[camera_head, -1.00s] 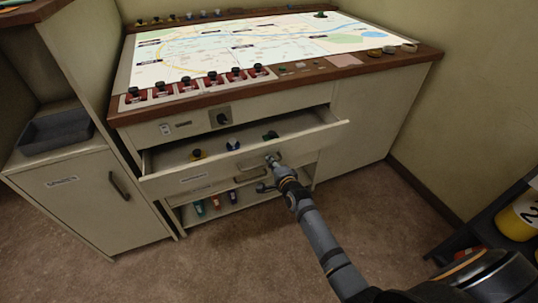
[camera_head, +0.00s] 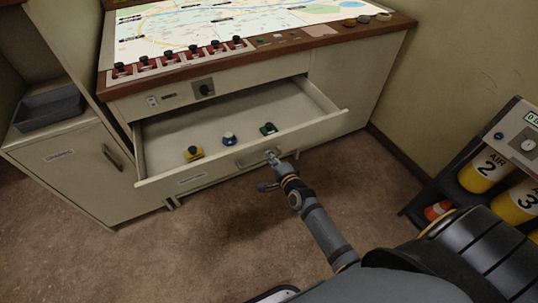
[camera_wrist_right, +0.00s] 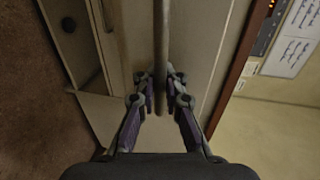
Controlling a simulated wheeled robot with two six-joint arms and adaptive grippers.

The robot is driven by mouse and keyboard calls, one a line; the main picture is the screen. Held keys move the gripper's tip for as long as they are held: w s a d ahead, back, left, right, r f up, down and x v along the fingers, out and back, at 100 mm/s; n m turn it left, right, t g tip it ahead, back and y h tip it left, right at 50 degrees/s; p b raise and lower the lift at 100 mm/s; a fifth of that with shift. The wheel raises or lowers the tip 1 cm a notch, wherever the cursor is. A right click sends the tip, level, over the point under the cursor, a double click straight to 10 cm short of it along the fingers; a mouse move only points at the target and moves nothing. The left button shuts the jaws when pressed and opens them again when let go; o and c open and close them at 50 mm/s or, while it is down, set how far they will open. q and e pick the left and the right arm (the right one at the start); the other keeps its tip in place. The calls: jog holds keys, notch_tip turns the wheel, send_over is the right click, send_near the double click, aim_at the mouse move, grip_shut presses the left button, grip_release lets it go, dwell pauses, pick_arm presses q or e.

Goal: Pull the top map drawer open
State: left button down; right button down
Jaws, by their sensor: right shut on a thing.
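The top map drawer (camera_head: 186,132) stands well out of the dispatch console, and its inside shows. Its front (camera_head: 215,169) carries a bar handle (camera_head: 252,161). My right gripper (camera_head: 272,158) is shut on this handle. In the right wrist view the handle bar (camera_wrist_right: 161,50) runs between the two fingers (camera_wrist_right: 160,98). A yellow piece (camera_head: 193,153), a blue and white piece (camera_head: 229,138) and a green piece (camera_head: 268,128) sit in the drawer near its front. My left gripper is not in view.
The console top holds a lit map (camera_head: 220,20) and a row of black-knobbed levers (camera_head: 180,56). A cabinet with a grey tray (camera_head: 48,108) stands at the left. A rack with yellow air cylinders (camera_head: 484,172) stands at the right. The carpet in front is clear.

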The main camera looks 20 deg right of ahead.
jog(key=c, duration=1.7)
grip_release()
jog(key=shift+r, duration=0.1)
jog(key=v, duration=0.7)
jog(key=shift+s, duration=0.3)
